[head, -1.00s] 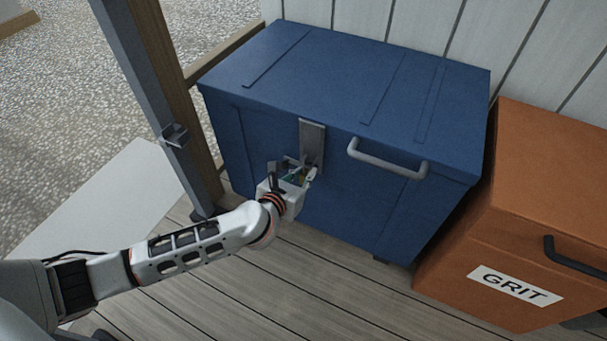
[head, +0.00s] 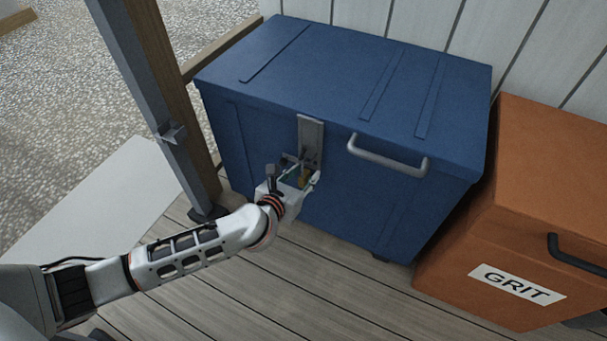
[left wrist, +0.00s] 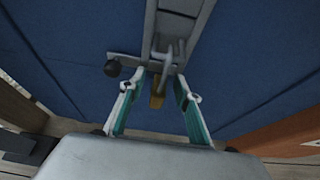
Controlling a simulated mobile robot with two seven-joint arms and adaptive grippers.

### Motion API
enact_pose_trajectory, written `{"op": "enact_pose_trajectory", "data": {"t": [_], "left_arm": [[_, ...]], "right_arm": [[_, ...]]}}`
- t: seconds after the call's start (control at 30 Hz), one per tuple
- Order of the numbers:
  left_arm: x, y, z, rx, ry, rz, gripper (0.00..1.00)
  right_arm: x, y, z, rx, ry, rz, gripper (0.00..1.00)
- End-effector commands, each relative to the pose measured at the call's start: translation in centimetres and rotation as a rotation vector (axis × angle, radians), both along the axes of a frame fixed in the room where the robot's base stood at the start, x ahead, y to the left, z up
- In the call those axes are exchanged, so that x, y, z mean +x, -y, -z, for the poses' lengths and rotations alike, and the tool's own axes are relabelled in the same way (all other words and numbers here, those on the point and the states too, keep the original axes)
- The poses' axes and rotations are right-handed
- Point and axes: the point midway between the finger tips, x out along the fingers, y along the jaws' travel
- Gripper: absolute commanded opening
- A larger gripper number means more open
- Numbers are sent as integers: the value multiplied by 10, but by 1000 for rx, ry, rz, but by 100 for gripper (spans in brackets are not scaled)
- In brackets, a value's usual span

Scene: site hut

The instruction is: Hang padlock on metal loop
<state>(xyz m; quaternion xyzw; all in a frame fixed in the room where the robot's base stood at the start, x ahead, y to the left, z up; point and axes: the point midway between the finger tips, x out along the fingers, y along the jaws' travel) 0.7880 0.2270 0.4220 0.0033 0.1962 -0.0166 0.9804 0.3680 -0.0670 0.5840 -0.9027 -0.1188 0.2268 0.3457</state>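A brass padlock (head: 304,178) is at the front of the blue chest (head: 345,75), just below the grey hasp (head: 311,140). In the left wrist view the padlock body (left wrist: 157,91) appears to hang under the metal loop (left wrist: 170,57) at the hasp's lower end; how its shackle passes the loop is hard to make out. My left gripper (head: 300,175) is in front of it, with its teal-padded fingers spread. In the left wrist view the fingers (left wrist: 160,85) stand either side of the padlock with gaps. My right gripper is not in view.
A grey handle (head: 388,160) sticks out of the chest front, right of the hasp. An orange grit bin (head: 530,195) stands close at the right. A post (head: 160,100) rises left of the chest. The plank floor in front is clear.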

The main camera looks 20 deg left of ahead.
Motion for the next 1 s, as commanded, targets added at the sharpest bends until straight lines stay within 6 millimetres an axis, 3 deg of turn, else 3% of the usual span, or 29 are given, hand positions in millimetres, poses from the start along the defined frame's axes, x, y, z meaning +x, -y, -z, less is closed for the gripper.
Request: {"op": "enact_pose_trajectory", "data": {"t": [0.27, 0.8, 1.0], "left_arm": [[-6, 0, 0, 0, -3, 0, 33], [-93, -3, -37, 0, -2, 1, 33], [-109, -4, -44, -1, -2, 0, 33]], "right_arm": [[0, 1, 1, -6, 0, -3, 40], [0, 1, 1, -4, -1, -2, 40], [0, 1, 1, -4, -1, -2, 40]]}}
